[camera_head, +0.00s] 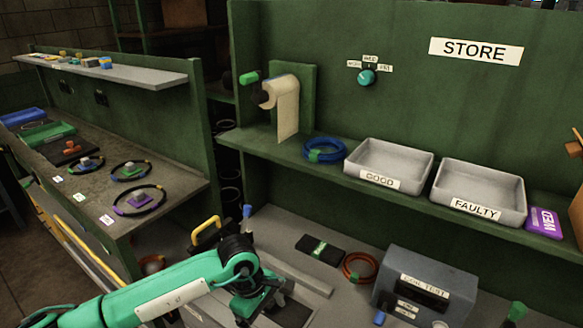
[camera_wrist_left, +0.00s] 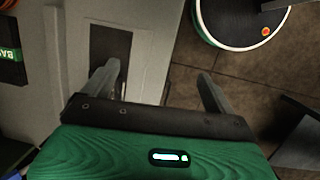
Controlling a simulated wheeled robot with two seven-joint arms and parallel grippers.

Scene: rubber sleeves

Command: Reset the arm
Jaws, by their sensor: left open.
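My left arm (camera_head: 180,288), green with dark joints, comes in from the lower left of the head view. Its gripper (camera_head: 262,306) hangs low over the front of the workbench. In the left wrist view the two grey fingers of the left gripper (camera_wrist_left: 160,85) stand wide apart, with nothing between them. Under them lie a pale surface with a dark recess (camera_wrist_left: 110,45) and brown floor tiles. My right gripper does not show in either view.
A grey cable-test box (camera_head: 427,285) stands right of the left gripper, with an orange cable coil (camera_head: 360,268) near it. Trays marked GOOD (camera_head: 388,164) and FAULTY (camera_head: 478,191) sit on the shelf above. A side bench (camera_head: 187,185) at left holds several cable rings.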

